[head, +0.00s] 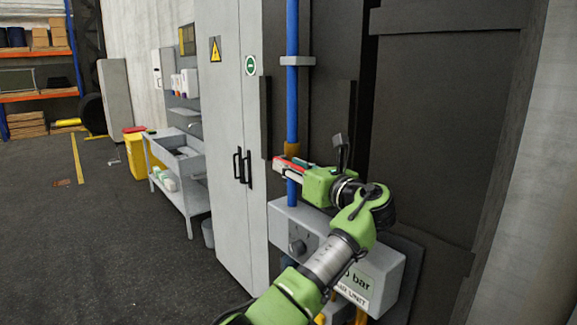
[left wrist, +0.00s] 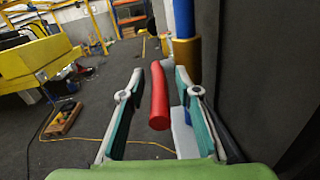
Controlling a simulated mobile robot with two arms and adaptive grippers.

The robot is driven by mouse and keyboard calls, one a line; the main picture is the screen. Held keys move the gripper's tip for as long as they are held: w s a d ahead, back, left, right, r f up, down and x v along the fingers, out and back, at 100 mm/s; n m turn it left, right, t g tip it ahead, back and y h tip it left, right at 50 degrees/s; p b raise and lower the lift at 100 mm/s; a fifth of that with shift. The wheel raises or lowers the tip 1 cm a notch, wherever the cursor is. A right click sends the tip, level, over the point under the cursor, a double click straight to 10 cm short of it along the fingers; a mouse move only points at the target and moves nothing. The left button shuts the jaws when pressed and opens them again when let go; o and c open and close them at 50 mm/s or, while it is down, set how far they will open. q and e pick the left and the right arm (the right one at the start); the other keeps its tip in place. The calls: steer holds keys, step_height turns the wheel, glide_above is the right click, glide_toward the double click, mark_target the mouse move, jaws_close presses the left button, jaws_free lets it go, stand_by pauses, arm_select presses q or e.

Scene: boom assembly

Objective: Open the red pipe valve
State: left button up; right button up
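The red valve handle (left wrist: 159,95) shows in the left wrist view as a rounded bar pointing toward the camera. It sits between the two fingers of my left gripper (left wrist: 160,72), which are spread apart with a gap at the left finger. The right finger is closer to the handle. In the head view my left gripper (head: 284,165) is at the blue pipe (head: 292,100), just below an orange-brown fitting (head: 292,149). Some red shows there, but the gripper hides most of the handle. My right gripper is in neither view.
A grey control box (head: 295,232) with a knob is below my left gripper. A tall grey cabinet (head: 228,130) stands left of the pipe, and a dark panel (head: 440,130) is behind and right. Open floor lies at left.

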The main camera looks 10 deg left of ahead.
arm_select(q)
steer(key=shift+s+d, duration=0.1)
steer(key=shift+d, duration=0.05)
steer(key=shift+c, duration=0.7)
jaws_close()
steer(key=f+t+y+b, duration=0.1)
steer(key=b, duration=0.2)
steer(key=f+t+y+b, duration=0.1)
steer(key=b, duration=0.2)
steer(key=shift+a+t, duration=0.2)
steer(key=shift+t, duration=0.1)
steer(key=shift+m+t+b, duration=0.3)
steer(key=shift+t+b, duration=0.1)
steer(key=shift+b, duration=0.25)
steer(key=shift+r, duration=0.2)
